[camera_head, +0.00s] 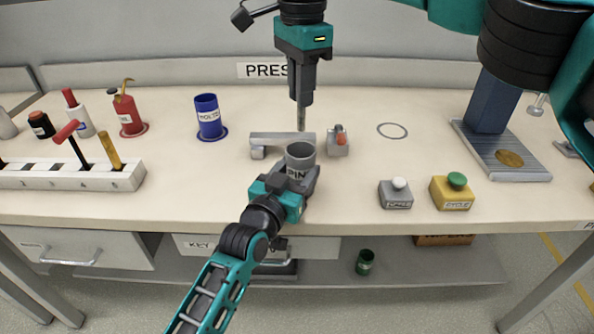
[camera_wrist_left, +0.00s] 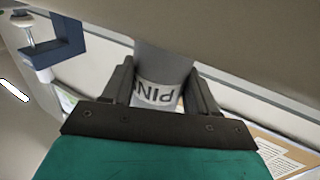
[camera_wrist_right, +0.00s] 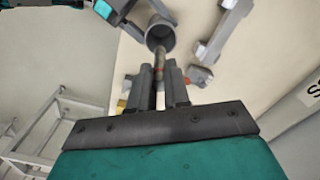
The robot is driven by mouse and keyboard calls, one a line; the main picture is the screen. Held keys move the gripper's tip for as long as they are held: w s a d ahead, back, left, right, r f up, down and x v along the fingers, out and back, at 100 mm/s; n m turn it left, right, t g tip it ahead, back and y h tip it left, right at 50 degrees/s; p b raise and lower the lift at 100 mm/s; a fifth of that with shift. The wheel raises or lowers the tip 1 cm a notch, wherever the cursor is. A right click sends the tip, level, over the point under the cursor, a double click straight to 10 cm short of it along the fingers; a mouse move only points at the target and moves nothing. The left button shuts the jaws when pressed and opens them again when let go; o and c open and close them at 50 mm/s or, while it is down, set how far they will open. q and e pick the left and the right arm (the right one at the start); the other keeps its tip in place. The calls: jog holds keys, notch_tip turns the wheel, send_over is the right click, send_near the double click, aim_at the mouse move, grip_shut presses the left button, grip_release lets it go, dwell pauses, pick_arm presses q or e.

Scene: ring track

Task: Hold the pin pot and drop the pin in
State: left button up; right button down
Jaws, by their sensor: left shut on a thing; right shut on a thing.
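The grey pin pot (camera_head: 299,157), marked PIN, stands upright near the middle of the bench with its open mouth up. My left gripper (camera_head: 297,178) is shut on its sides; the left wrist view also shows the pot (camera_wrist_left: 160,85) between the two fingers (camera_wrist_left: 160,100). My right gripper (camera_head: 302,97) points down above the pot, shut on a thin pin (camera_head: 301,118). In the right wrist view the pin (camera_wrist_right: 159,62) reaches from the fingers (camera_wrist_right: 163,85) towards the mouth of the pot (camera_wrist_right: 160,36). Whether its tip is inside the mouth is hard to tell.
A grey bracket (camera_head: 270,140) lies behind the pot, and a small grey block with an orange part (camera_head: 338,143) is to its right. A blue pot (camera_head: 209,118) stands left. Grey (camera_head: 396,196) and yellow (camera_head: 452,194) button boxes sit at the front right.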

aim_at(301, 130)
jog(key=shift+f, duration=2.55)
jog(key=c, duration=1)
grip_release()
notch_tip(301, 130, up, 12)
jog(key=shift+r, duration=0.1)
pick_arm(q)
jog(key=o, duration=1.1)
